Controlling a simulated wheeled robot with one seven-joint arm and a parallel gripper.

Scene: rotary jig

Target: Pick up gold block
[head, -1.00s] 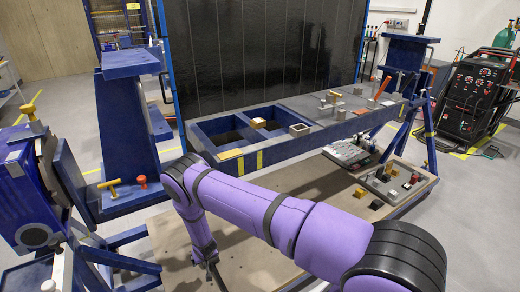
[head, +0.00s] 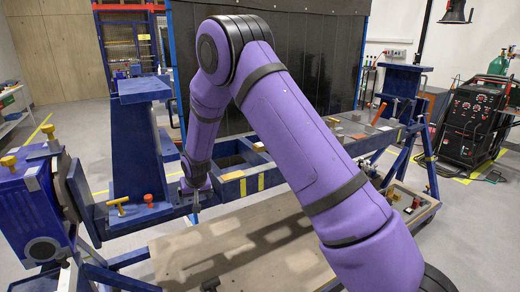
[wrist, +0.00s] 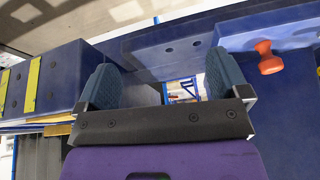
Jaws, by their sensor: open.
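A small gold block (head: 259,147) shows at the back of the blue frame's compartments in the head view, partly hidden behind my arm. I cannot tell if other gold pieces lie behind the arm. My gripper (head: 196,207) points down at the near edge of the blue frame, left of the compartments and apart from the gold block. In the wrist view my gripper (wrist: 162,84) has its two dark fingers wide apart with nothing between them. No gold block can be made out clearly there.
The blue jig frame (head: 242,188) with yellow stripes runs beside my gripper. A red knob (head: 148,199) and a yellow handle (head: 118,204) stand on the left blue bracket. The red knob also shows in the wrist view (wrist: 268,60). A wide board (head: 240,245) lies below, mostly bare.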

